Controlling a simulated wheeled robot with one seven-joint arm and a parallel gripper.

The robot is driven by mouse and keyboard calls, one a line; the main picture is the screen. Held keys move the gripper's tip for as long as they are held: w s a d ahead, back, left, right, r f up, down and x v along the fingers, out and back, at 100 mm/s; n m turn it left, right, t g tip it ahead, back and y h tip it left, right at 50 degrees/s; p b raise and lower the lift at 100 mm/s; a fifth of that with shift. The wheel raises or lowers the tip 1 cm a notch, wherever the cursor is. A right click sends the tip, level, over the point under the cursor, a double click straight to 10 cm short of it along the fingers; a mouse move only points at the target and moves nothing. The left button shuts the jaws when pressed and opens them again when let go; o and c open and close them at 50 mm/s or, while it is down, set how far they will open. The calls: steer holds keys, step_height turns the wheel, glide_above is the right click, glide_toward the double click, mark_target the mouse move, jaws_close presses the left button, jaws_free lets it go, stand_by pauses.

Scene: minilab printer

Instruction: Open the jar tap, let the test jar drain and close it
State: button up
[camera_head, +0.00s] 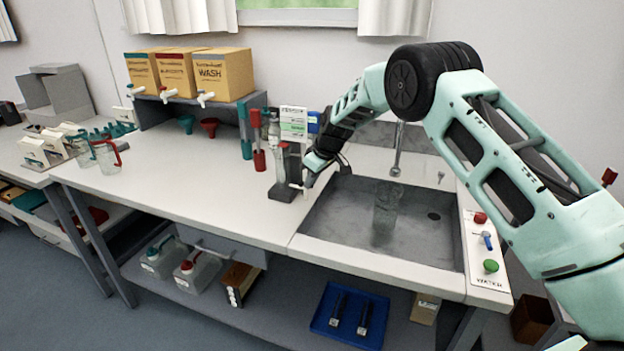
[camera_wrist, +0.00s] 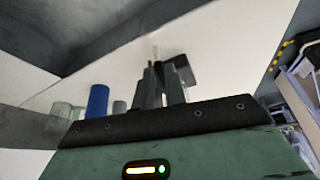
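A dark stand (camera_head: 281,191) stands on the worktop left of the sink. A small white tap (camera_head: 297,186) shows at its right side, by the sink's edge. My gripper (camera_head: 307,183) is down at this tap, close to it or touching it. In the wrist view my gripper's fingers (camera_wrist: 161,80) are close together, with a thin pale piece (camera_wrist: 156,52) just beyond their tips. Whether they grip it cannot be told. A clear glass jar (camera_head: 386,207) stands upright in the sink (camera_head: 340,222). Any liquid level is too unclear to tell.
A faucet (camera_head: 396,152) hangs over the sink. A panel with red, blue and green controls (camera_head: 487,243) is at its right. Red and teal tubes (camera_head: 257,145) stand behind the stand. Boxes with taps (camera_head: 190,74) sit on a shelf. The worktop's left-middle is clear.

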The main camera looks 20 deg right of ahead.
jaws_close()
steer(key=m, duration=0.1)
steer(key=a+m+h, duration=0.1)
steer(key=m, duration=0.2)
steer(key=shift+s+a+t+h, duration=0.3)
steer(key=shift+s+t, duration=0.1)
steer(key=m, duration=0.2)
steer(key=a+m+h, duration=0.1)
steer(key=m, duration=0.1)
steer(key=a+m+h, duration=0.1)
steer(key=shift+m, duration=0.4)
steer(key=m, duration=0.1)
steer(key=a+m+h, duration=0.1)
steer(key=m, duration=0.1)
steer(key=m+h, duration=0.1)
steer(key=m, duration=0.1)
steer(key=shift+w+a+g, duration=0.3)
steer(key=shift+w, duration=0.05)
steer(key=shift+r+m, duration=0.1)
steer(key=shift+m, duration=0.2)
steer(key=o, duration=0.5)
jaws_free()
